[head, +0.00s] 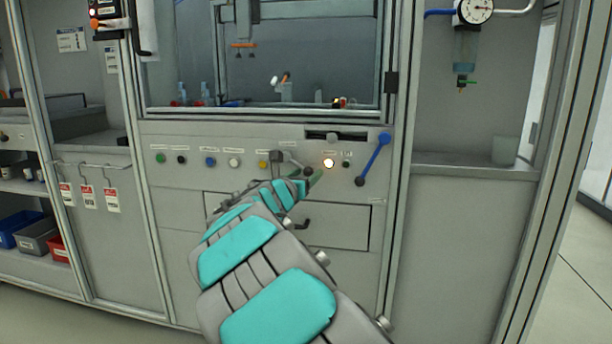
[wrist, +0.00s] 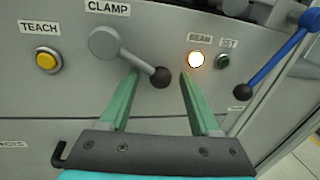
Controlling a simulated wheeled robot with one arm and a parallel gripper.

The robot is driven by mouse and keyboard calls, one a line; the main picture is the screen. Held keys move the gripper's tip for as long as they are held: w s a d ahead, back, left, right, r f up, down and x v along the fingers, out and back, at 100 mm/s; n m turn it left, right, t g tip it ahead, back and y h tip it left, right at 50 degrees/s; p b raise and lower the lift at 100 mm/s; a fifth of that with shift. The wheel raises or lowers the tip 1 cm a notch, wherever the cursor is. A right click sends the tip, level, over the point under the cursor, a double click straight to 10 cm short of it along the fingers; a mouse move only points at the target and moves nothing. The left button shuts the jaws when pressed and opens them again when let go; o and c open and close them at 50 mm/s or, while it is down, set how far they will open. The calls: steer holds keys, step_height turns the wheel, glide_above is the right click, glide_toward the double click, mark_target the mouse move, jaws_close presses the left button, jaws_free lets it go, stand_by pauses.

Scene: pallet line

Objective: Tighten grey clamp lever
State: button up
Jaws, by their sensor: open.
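The grey clamp lever (wrist: 133,60) is on the front panel under a "CLAMP" label in the wrist view. Its round grey hub is at the upper left, and its arm slopes down right to a black ball knob (wrist: 159,77). My gripper (wrist: 158,76) is open, with green fingers pointing at the panel. The knob appears between the two fingertips, and the left fingertip overlaps the lever arm's lower side. I cannot tell whether they touch. In the head view my gripper (head: 312,180) is at the panel, and my arm partly hides the lever (head: 290,160).
A yellow TEACH button (wrist: 46,60) is left of the lever. A lit BEAM button (wrist: 196,60) and a dark green SET button (wrist: 223,61) are right of it. A blue lever (wrist: 275,62) with a black knob is farther right. A drawer (head: 345,224) is below.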

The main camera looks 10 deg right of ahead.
steer(key=c, duration=1)
jaws_close()
steer(key=shift+r, duration=0.15)
